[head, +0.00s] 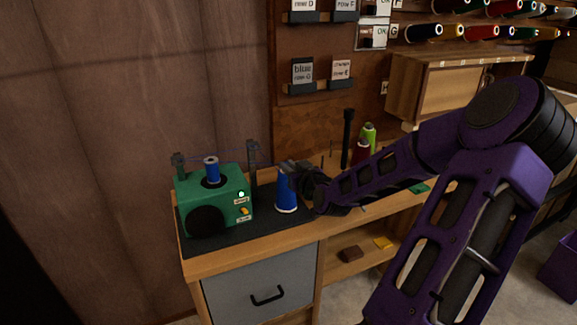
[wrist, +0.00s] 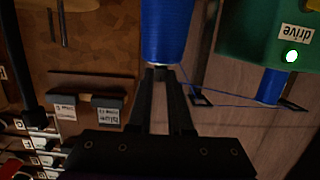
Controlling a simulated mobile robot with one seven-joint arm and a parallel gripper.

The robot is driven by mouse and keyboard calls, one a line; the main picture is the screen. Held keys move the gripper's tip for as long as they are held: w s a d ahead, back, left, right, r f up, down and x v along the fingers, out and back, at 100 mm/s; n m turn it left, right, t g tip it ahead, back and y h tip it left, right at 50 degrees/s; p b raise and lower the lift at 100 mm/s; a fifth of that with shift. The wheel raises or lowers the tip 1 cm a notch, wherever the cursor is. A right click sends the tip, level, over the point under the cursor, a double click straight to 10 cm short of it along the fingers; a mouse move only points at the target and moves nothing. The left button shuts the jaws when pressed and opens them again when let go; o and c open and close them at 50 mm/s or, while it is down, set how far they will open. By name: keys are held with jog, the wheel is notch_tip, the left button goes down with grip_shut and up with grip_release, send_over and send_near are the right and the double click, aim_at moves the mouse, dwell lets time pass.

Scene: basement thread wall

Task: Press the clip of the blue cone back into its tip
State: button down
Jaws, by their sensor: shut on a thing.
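The blue cone (head: 286,193) stands upright on the dark mat, right of a green machine. My gripper (head: 290,168) is at the cone's narrow upper end, coming from the right. In the wrist view, the blue cone (wrist: 167,28) is at the top and my gripper's fingertips (wrist: 159,74) are close together at its end. The gripper is shut on the cone's tip end. The clip cannot be made out; the fingers cover that part.
The green machine (head: 218,201) carries a small blue spool (head: 211,168) and has a lit lamp; posts with thread stand beside it. Red (head: 361,153) and green (head: 369,136) cones stand behind my forearm. The dark mat (head: 262,218) has bare room at the front.

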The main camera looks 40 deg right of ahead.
jog(key=shift+f, duration=0.1)
dwell(0.3)
jog(key=shift+f, duration=0.15)
jog(key=c, duration=0.8)
grip_release()
jog(key=shift+o, duration=0.2)
jog(key=shift+s, duration=0.1)
